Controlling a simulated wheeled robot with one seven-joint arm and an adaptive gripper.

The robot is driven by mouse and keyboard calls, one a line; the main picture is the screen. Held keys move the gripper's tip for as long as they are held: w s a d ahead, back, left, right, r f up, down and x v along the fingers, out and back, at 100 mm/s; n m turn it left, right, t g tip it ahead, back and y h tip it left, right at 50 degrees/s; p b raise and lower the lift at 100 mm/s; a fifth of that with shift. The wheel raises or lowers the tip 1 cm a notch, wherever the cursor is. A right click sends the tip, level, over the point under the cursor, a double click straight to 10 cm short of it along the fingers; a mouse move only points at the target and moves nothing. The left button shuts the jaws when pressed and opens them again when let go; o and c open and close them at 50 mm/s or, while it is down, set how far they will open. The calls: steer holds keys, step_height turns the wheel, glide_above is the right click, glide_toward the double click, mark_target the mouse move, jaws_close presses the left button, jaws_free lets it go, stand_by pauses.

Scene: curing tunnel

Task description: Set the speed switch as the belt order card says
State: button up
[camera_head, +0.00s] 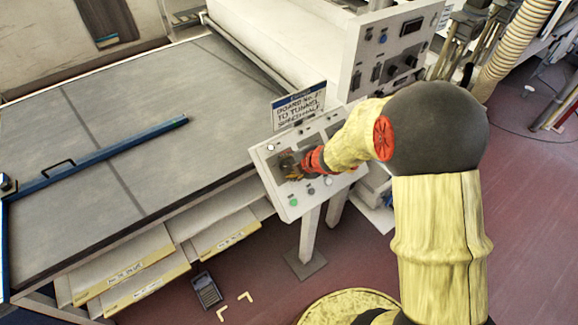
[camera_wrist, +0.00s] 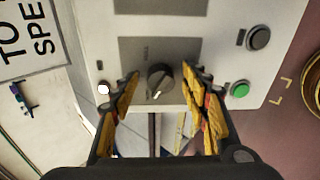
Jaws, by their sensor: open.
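The order card (camera_head: 300,106) stands behind the control panel (camera_head: 268,172). Its small print seems to read "BOARD No. 2 TO TUNNEL SPEED HALF", though the number is hard to read. In the wrist view, only part of the card (camera_wrist: 28,38) shows. The speed switch (camera_wrist: 160,78) is a dark round knob on a grey plate, with a pale pointer mark toward the picture's bottom. My gripper (camera_wrist: 162,84) is open, with a finger on either side of the knob in the picture. I cannot tell whether they touch it. In the head view, my gripper (camera_head: 290,168) hides the knob.
A green button (camera_wrist: 239,89), a dark button (camera_wrist: 257,37) and a white lamp (camera_wrist: 103,89) sit near the knob. A taller control cabinet (camera_head: 385,55) stands behind. The wide grey belt (camera_head: 90,100) lies left, with a blue bar (camera_head: 110,150) across it.

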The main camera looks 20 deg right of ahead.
steer(key=shift+c, duration=0.7)
steer(key=c, duration=1)
steer(key=m+p, duration=0.4)
steer(key=m, duration=0.1)
steer(key=shift+s+d+m+y, duration=0.1)
steer(key=shift+m+y, duration=0.2)
steer(key=m+p, duration=0.3)
steer(key=m, duration=0.2)
steer(key=shift+f+m+t, duration=0.15)
steer(key=shift+m+t, duration=0.15)
steer(key=shift+m, duration=0.1)
steer(key=o, duration=1.1)
steer(key=shift+o, duration=0.2)
